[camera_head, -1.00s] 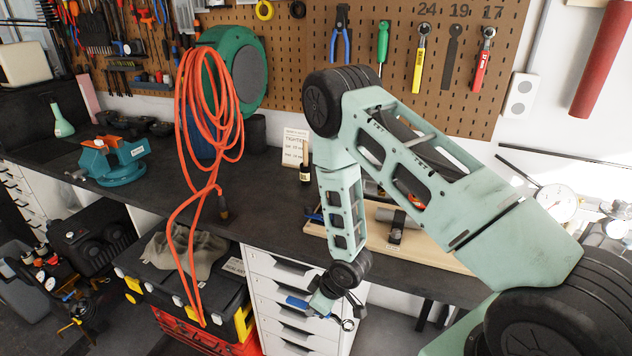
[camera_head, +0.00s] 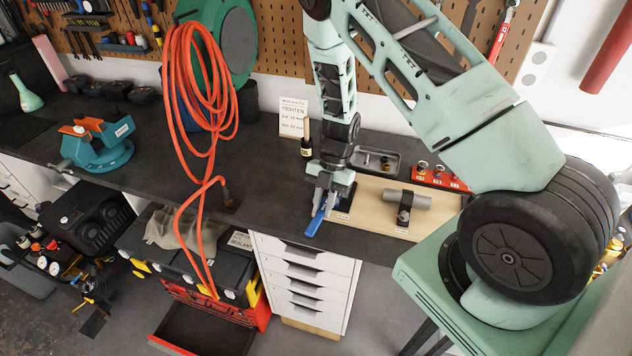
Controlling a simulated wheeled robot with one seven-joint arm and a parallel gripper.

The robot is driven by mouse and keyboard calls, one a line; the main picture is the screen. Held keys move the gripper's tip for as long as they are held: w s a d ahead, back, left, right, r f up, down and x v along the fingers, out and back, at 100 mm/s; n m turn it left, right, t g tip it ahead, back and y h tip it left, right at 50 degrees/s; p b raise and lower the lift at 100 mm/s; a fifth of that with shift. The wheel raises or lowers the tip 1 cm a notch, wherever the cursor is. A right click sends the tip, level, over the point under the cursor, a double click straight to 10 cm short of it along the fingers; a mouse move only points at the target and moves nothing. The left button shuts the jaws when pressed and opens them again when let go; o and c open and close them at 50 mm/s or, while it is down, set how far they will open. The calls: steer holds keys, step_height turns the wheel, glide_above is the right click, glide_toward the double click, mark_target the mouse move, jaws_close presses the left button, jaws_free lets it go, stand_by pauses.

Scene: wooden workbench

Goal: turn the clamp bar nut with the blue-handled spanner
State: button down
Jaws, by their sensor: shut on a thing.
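My gripper (camera_head: 324,203) is shut on the blue-handled spanner (camera_head: 315,224) at the left end of a pale wooden board (camera_head: 370,220) on the bench. The blue handle points down toward the bench's front edge. The spanner's head is hidden or too small to make out. A dark block (camera_head: 347,193) on the board is partly hidden behind my gripper. To the right, a grey cylinder (camera_head: 408,199) lies on the board, with a black clamp piece (camera_head: 404,211) across it. I cannot clearly make out the clamp bar nut.
A metal tray (camera_head: 376,162) and a red rack (camera_head: 436,178) stand behind the board. An orange hose (camera_head: 205,100) hangs farther left. The bench between hose and board is clear.

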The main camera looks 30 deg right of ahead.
steer(key=shift+w+d+r+n, duration=0.25)
steer(key=shift+d+r+n, duration=0.25)
steer(key=shift+d, duration=0.25)
steer(key=shift+f+g, duration=0.15)
steer(key=shift+g, duration=0.15)
steer(key=shift+f+b, duration=1.6)
steer(key=shift+f, duration=0.6)
steer(key=shift+r, duration=0.1)
steer(key=shift+f+p, duration=0.2)
steer(key=shift+p, duration=0.25)
steer(key=shift+f+b, duration=0.3)
steer(key=shift+f, duration=0.45)
steer(key=shift+w, duration=0.1)
steer(key=shift+w+a+m+t, duration=0.25)
steer(key=shift+w+m, duration=0.1)
steer(key=shift+m, duration=0.2)
steer(key=shift+w+a+m+t, duration=0.15)
steer(key=shift+w+m+t, duration=0.15)
steer(key=shift+m, duration=0.25)
